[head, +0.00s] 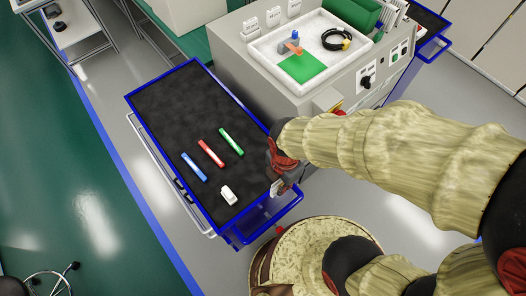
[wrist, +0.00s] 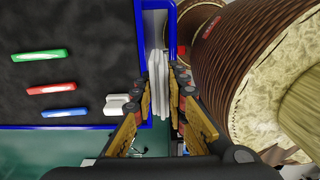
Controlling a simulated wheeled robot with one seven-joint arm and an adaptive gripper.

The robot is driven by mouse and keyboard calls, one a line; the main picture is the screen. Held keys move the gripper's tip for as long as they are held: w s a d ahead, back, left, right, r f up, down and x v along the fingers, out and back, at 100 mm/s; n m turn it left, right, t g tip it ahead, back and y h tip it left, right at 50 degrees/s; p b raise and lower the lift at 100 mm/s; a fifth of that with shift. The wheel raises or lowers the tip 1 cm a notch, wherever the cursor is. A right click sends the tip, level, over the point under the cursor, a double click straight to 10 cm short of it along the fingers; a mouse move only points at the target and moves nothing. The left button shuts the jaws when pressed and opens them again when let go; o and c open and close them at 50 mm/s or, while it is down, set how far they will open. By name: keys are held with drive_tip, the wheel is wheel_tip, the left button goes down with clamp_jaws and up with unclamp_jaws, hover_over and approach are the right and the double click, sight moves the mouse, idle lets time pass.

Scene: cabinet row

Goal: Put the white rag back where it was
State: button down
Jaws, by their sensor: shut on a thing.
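The white rag shows in the wrist view (wrist: 157,75) as a narrow, folded white strip between my fingers, close beside the blue rim of the cart. In the head view a small white part of the rag (head: 275,187) shows under my gripper (head: 284,173), at the right edge of the cart. My gripper also shows in the wrist view (wrist: 161,97), its fingers on both sides of the rag and shut on it. I cannot tell whether the rag touches the cart's rim or rail. Most of the rag is hidden in the head view.
The blue-rimmed cart (head: 166,112) has a dark top with green (head: 231,141), red (head: 211,153) and blue (head: 194,167) markers and a white block (head: 228,195). A grey machine (head: 240,66) with a white tray (head: 262,52) stands behind. The cart's far half is clear.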

drive_tip(key=w+f+b, duration=0.1)
drive_tip(key=w+f, duration=0.2)
drive_tip(key=w, duration=0.1)
drive_tip(key=w+f+b, duration=0.1)
drive_tip(key=w+f, duration=0.2)
drive_tip(key=w, duration=0.2)
drive_tip(key=w+a+f+b, duration=0.1)
drive_tip(key=w+f, duration=0.1)
drive_tip(key=w, duration=0.2)
drive_tip(key=shift+w+a+f, duration=0.1)
drive_tip(key=shift+w+f, duration=0.2)
drive_tip(key=shift+f, duration=0.1)
drive_tip(key=shift+w+f, duration=0.5)
drive_tip(key=shift+f, duration=0.1)
drive_tip(key=shift+f+b, duration=0.55)
drive_tip(key=shift+f, duration=0.9)
drive_tip(key=shift+f, duration=0.15)
drive_tip(key=c, duration=1.8)
unclamp_jaws()
drive_tip(key=shift+o, duration=0.2)
wheel_tip(320, 180, up, 12)
drive_tip(key=p, duration=0.2)
drive_tip(key=shift+r+p, duration=0.25)
drive_tip(key=shift+p, duration=0.05)
